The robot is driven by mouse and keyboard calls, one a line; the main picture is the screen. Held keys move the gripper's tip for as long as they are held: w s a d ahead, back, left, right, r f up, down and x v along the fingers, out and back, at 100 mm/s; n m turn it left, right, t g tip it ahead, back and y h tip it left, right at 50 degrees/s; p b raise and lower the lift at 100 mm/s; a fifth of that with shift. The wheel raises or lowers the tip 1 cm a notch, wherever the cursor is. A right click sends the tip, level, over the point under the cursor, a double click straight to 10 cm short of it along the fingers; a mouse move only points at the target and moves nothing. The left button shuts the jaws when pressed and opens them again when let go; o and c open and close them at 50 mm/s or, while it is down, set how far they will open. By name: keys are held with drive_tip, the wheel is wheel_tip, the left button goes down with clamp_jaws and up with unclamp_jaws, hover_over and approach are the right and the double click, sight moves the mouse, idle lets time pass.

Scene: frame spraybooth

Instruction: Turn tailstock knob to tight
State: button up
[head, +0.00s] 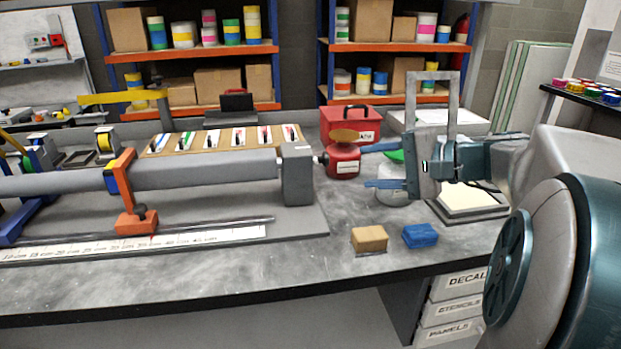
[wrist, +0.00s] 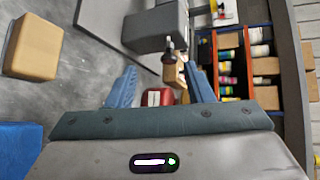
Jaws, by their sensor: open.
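The tailstock (head: 297,175) is a grey block at the right end of the long grey bar in the head view. It also shows at the top of the wrist view (wrist: 155,28). A short spindle (head: 318,159) sticks out of its right face toward a red tin. In the wrist view, a dark, brownish knob-like end (wrist: 169,66) lies between my fingertips' directions; its exact outline and turn are unclear. My gripper (head: 370,165) is open and empty, right of the spindle and apart from the tailstock. Its two blue fingers also show in the wrist view (wrist: 160,68).
The red tin (head: 343,167) stands near the fingertips, with a red box (head: 350,120) behind it. A tan block (head: 369,238) and a blue block (head: 420,235) lie at the front. An orange clamp (head: 135,215) holds the bar. Bare table lies before the tailstock.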

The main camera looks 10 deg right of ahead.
sight(326, 159)
drive_tip(key=shift+m+t+y, duration=0.3)
drive_tip(key=shift+m+t, duration=0.1)
drive_tip(key=shift+t, duration=0.4)
drive_tip(key=b+x, duration=0.1)
drive_tip(key=x, duration=0.3)
drive_tip(key=w+d+b+x, duration=0.1)
drive_tip(key=x, duration=0.3)
drive_tip(key=w+d+f+b+x, duration=0.1)
drive_tip(key=x, duration=0.4)
drive_tip(key=shift+d, duration=0.1)
drive_tip(key=c, duration=0.9)
